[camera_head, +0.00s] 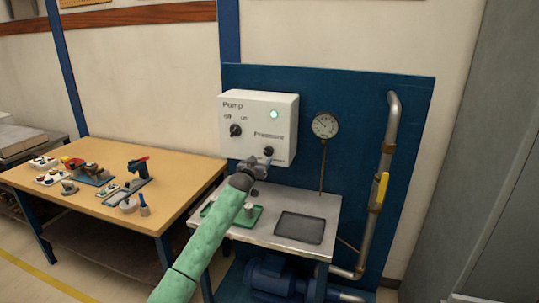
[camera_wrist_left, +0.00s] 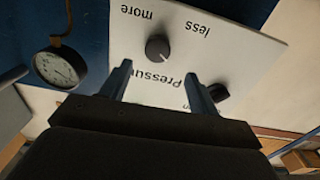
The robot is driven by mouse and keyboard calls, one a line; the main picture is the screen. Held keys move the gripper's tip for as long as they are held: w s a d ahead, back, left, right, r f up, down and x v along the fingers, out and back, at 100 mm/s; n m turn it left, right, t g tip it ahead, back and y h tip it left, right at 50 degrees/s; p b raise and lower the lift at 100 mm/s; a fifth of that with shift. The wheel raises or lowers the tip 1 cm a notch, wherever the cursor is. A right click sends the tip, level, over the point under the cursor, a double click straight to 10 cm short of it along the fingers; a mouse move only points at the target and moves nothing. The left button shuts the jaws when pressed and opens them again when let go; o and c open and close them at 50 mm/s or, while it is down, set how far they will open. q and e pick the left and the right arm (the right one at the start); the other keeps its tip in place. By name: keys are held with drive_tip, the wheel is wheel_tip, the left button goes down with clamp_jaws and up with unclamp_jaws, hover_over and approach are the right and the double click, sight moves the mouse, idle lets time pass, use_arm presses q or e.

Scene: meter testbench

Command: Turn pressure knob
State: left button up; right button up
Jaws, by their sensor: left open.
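The white control box (camera_head: 258,105) is on the blue panel. Its dark round pressure knob (camera_head: 268,151) sits at the lower right, under the word Pressure. In the left wrist view the pressure knob (camera_wrist_left: 158,47) shows upside down near the words more and less. My left gripper (camera_head: 260,163) is just below and in front of the knob. In the left wrist view its two fingers (camera_wrist_left: 158,80) are apart with nothing between them, and the knob lies beyond the tips. I cannot tell the exact gap. My right gripper is not in view.
The pump knob (camera_head: 235,130) and a lit green lamp (camera_head: 274,114) are on the same box. A round gauge (camera_head: 325,125) stands to the right, before a pipe with a yellow handle (camera_head: 382,188). A metal bench (camera_head: 262,235) with trays is below. A wooden table (camera_head: 185,185) holds tools.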

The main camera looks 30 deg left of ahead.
sight(267, 153)
use_arm(q)
drive_tip(key=p+x, duration=0.2)
drive_tip(key=x, duration=0.5)
drive_tip(key=shift+w+d+p, duration=0.2)
drive_tip(key=shift+p, duration=0.2)
drive_tip(key=shift+w+a+f, duration=0.1)
drive_tip(key=shift+w+a, duration=0.05)
drive_tip(key=shift+w, duration=0.15)
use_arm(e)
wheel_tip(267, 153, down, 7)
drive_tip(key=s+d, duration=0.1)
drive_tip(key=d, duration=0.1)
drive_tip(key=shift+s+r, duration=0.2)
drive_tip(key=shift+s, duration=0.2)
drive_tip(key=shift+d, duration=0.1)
use_arm(q)
drive_tip(key=c, duration=1)
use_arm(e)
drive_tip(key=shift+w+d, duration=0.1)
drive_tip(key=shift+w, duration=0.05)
